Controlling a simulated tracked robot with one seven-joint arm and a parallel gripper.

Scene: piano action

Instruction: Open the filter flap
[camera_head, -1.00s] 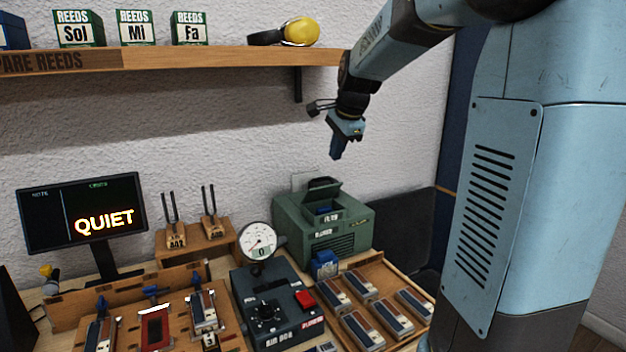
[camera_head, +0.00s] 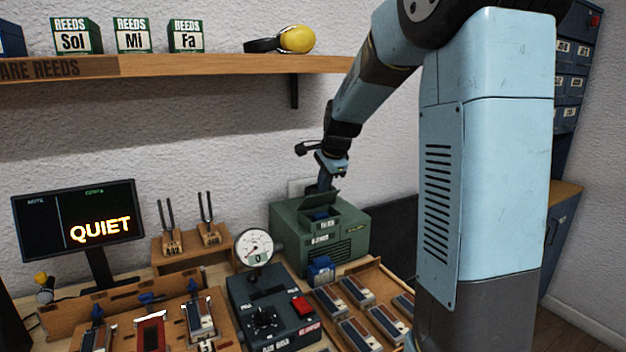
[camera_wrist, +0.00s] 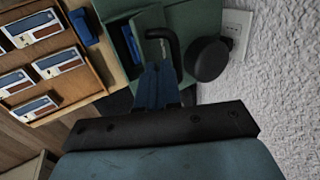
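The green blower box (camera_head: 290,222) stands on the bench against the wall. Its filter flap (camera_head: 323,198) is tilted up at the top, with the blue filter (camera_head: 322,214) showing in the opening below it. My gripper (camera_head: 325,188) points down right behind the raised flap; I cannot tell whether it touches it. In the wrist view, the blue fingers (camera_wrist: 158,72) are together, with no held thing visible between them. They are beside a bent black tube (camera_wrist: 177,50). The blue filter (camera_wrist: 132,44) shows left of them, in the green box (camera_wrist: 196,22).
A round black part (camera_wrist: 207,60) and a wall socket (camera_wrist: 236,30) are right of the fingers. A wooden tray of reeds (camera_head: 372,280) and a gauge box (camera_head: 268,305) stand in front of the blower. The shelf (camera_head: 200,64) runs above, left of my arm.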

